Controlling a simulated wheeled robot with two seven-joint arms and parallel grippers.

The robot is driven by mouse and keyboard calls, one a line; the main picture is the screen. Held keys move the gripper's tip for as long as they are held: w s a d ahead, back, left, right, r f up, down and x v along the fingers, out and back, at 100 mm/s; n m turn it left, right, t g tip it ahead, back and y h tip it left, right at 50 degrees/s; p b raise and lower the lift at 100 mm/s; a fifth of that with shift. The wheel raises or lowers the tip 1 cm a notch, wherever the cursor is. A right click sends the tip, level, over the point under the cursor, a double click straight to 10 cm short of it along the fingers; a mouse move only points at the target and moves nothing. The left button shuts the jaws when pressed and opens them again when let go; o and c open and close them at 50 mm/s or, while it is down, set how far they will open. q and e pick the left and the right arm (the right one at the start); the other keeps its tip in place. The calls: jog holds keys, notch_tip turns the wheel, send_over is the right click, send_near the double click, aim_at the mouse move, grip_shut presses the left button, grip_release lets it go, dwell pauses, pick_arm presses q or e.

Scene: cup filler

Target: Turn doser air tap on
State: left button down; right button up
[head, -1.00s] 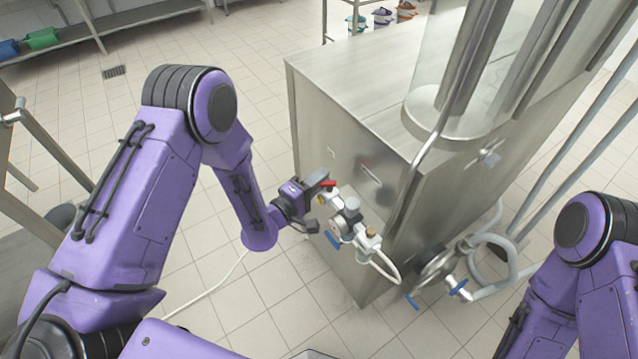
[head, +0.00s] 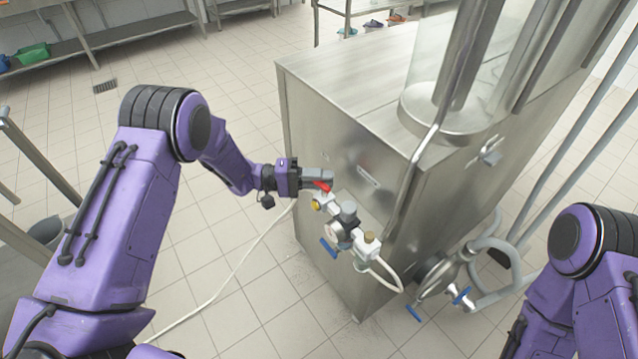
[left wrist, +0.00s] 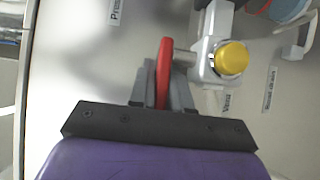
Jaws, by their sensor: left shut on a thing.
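The doser air tap has a red lever (head: 322,186) at the upper left end of the air fittings on the steel machine's side. My left gripper (head: 326,176) is at this lever. In the left wrist view the red lever (left wrist: 164,72) stands between the grey fingers (left wrist: 163,92), which are shut on it. A yellow knob (left wrist: 232,57) on a white fitting sits just right of the lever there; the yellow knob (head: 316,205) also shows in the head view. The fingers hide part of the lever. Only my right arm's upper links show; its gripper is out of view.
A gauge and regulator (head: 340,230) with a blue handle (head: 328,248) sit right below the tap. A pale hose (head: 388,280) loops from the fittings. The steel cabinet (head: 330,130) stands close to my left gripper.

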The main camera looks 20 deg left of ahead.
pick_arm(q)
jog(key=shift+w+d+f+m+g+b, duration=0.1)
jog(key=shift+m+g+b, duration=0.15)
jog(key=shift+m+g, duration=0.25)
jog(key=shift+d+m+g+b, duration=0.1)
jog(key=shift+m+g+b, duration=0.15)
jog(key=shift+g, duration=0.45)
jog(key=shift+h, duration=0.3)
jog(key=c, duration=1.4)
grip_release()
jog(key=shift+d, duration=0.1)
jog(key=shift+c, duration=0.2)
jog(key=s+a+b, duration=0.1)
jog(key=a, duration=0.9)
jog(key=shift+a, duration=0.3)
jog(key=shift+d, duration=0.15)
